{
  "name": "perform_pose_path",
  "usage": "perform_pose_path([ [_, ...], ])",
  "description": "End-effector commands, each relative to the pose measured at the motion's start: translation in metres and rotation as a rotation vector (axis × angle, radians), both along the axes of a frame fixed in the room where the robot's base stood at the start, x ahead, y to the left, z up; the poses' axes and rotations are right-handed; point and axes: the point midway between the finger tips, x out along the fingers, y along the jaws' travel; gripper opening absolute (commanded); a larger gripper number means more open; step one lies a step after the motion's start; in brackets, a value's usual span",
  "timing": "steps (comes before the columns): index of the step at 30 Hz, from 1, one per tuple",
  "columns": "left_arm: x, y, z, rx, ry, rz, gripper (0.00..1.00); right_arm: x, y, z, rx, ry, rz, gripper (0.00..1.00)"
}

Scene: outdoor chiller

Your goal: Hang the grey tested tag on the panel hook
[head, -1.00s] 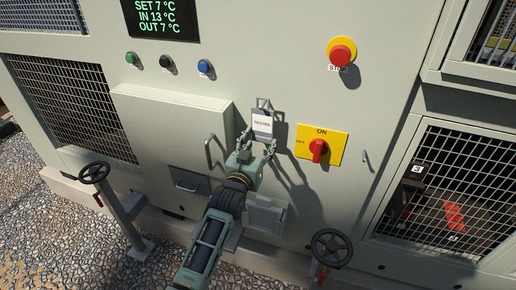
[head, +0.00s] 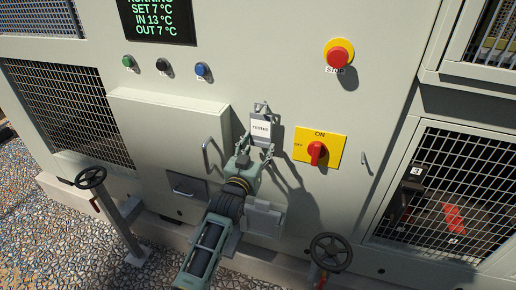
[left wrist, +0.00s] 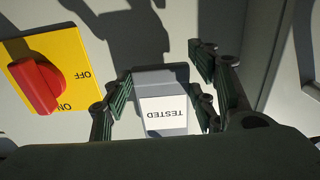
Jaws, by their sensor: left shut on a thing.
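The grey tag (head: 260,128) has a white label reading TESTED and is upright against the pale panel, left of the yellow ON/OFF switch. A small grey loop or hook shape (head: 262,107) shows at its top; I cannot tell whether this is the panel hook or part of the tag, nor whether they are engaged. My left gripper (head: 260,146) reaches up from below and is shut on the tag, a finger on each side. In the left wrist view the tag (left wrist: 163,115) appears upside down between the fingers. My right gripper is not in view.
The yellow switch plate (head: 330,148) with its red knob is just right of the tag. A protruding box cover (head: 165,135) with a handle (head: 208,157) is left. Below are a small grey box (head: 264,218) and handwheels (head: 330,252). A red stop button (head: 339,54) is above right.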

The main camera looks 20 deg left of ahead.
Motion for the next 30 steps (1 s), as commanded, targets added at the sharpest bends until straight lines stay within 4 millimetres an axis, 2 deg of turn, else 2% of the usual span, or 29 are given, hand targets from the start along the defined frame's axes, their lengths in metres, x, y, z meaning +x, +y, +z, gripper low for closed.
perform_pose_path([
  [2, 0.0, -0.0001, 0.0006, 0.0, -0.001, 0.0, 0.0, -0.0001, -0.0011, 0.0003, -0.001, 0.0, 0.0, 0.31],
  [3, 0.0, -0.0001, 0.0005, 0.0, 0.0, 0.0, 0.56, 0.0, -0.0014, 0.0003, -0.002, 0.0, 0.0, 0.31],
  [10, 0.0, -0.0001, 0.0005, 0.0, 0.0, 0.0, 0.75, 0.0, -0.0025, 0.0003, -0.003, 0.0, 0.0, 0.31],
  [17, 0.0, -0.0001, 0.0003, 0.0, 0.0, 0.0, 0.75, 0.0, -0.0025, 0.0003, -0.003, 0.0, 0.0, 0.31],
  [23, 0.0, -0.0001, 0.0, 0.0, 0.001, 0.0, 0.93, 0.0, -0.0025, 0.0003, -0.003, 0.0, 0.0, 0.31],
  [30, 0.0, 0.0, 0.0001, 0.0, 0.001, 0.0, 0.94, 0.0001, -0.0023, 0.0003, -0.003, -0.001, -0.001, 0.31],
])
